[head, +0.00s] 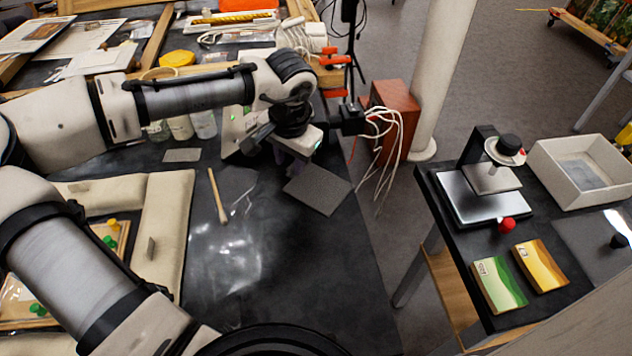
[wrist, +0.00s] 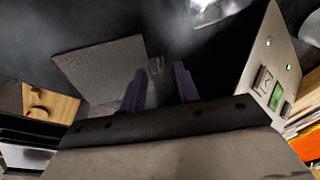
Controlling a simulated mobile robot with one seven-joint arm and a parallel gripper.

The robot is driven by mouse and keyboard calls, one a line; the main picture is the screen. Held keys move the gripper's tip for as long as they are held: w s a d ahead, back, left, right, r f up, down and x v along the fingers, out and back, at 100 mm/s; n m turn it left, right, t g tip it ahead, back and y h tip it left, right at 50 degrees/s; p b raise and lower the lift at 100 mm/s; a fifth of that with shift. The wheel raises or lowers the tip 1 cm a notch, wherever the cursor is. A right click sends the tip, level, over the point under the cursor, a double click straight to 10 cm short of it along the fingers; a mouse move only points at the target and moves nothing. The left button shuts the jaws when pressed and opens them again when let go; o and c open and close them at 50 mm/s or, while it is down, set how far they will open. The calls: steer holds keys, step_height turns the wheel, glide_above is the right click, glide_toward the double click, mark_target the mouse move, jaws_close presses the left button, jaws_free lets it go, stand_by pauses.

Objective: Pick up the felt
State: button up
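A flat dark grey square, which looks like the felt (head: 318,189), lies on the black table near its right edge. It also shows in the wrist view (wrist: 98,68), left of and partly behind the left finger. My gripper (wrist: 161,70) has two purple fingers standing apart with nothing between them. In the head view my gripper (head: 291,165) is just above and beside the upper left of the square; its fingertips are partly hidden there. I cannot tell the exact height of the fingers above the table.
A white panel device with a green display (wrist: 276,97) stands close beside my gripper. A wooden stick (head: 217,197) and a small grey plate (head: 182,155) lie on the table. White cables (head: 385,130) hang near a red-brown box (head: 394,108) beyond the edge.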

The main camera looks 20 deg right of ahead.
steer(key=shift+w+f, duration=0.1)
steer(key=shift+f, duration=0.55)
jaws_close()
steer(key=shift+r, duration=0.1)
step_height(320, 180, up, 20)
steer(key=b, duration=0.1)
stand_by(0.3)
steer(key=shift+d, duration=0.1)
stand_by(0.6)
